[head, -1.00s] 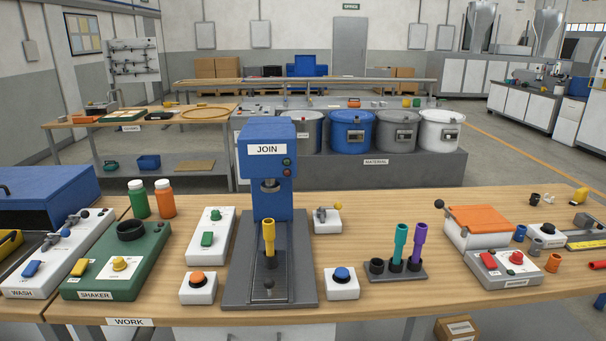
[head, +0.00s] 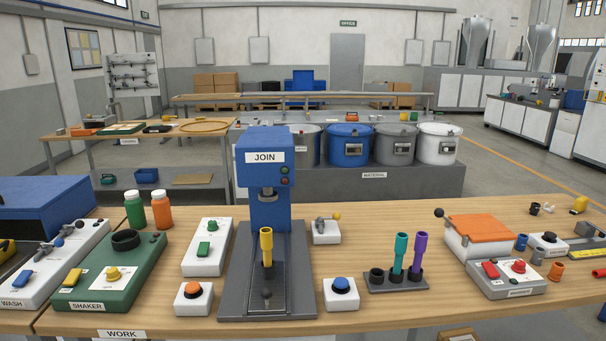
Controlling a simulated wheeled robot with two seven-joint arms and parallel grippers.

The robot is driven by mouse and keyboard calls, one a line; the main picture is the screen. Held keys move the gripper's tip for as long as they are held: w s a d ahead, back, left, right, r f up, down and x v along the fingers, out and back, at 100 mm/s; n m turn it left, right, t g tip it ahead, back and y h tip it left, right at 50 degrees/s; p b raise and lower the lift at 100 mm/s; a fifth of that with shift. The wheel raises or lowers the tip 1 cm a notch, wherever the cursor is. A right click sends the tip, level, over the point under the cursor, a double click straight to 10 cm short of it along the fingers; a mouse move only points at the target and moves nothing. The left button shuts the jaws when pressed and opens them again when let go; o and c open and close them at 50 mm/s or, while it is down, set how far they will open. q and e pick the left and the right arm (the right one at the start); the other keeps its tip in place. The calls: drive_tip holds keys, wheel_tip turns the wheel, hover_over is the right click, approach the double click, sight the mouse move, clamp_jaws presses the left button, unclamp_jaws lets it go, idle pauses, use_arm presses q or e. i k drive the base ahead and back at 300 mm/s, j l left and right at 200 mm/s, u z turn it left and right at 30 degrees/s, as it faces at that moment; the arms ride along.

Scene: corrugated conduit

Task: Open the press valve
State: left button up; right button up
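The blue press (head: 269,205) labelled JOIN stands on a grey base plate (head: 231,290) at the middle of the work table. A yellow tube (head: 266,245) stands upright in it, below the press head. Right of the press, a small white box (head: 326,235) carries a grey metal fitting and a lever with a yellow knob (head: 337,216). It looks like the press valve, but I see no label on it. The knob points up and to the right. Neither of my grippers is in view.
White boxes with an orange button (head: 193,290) and a blue button (head: 341,285) flank the base plate. A rack (head: 396,285) holds teal and purple tubes. The green SHAKER unit (head: 105,285) is at left. Bare table lies between the valve box and the rack.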

sight(336, 216)
drive_tip(key=i+j+u, duration=0.1)
drive_tip(key=i+j, duration=0.15)
drive_tip(key=i, duration=0.25)
drive_tip(key=i+j+u, duration=0.1)
drive_tip(key=i+j, duration=0.15)
drive_tip(key=i, duration=0.25)
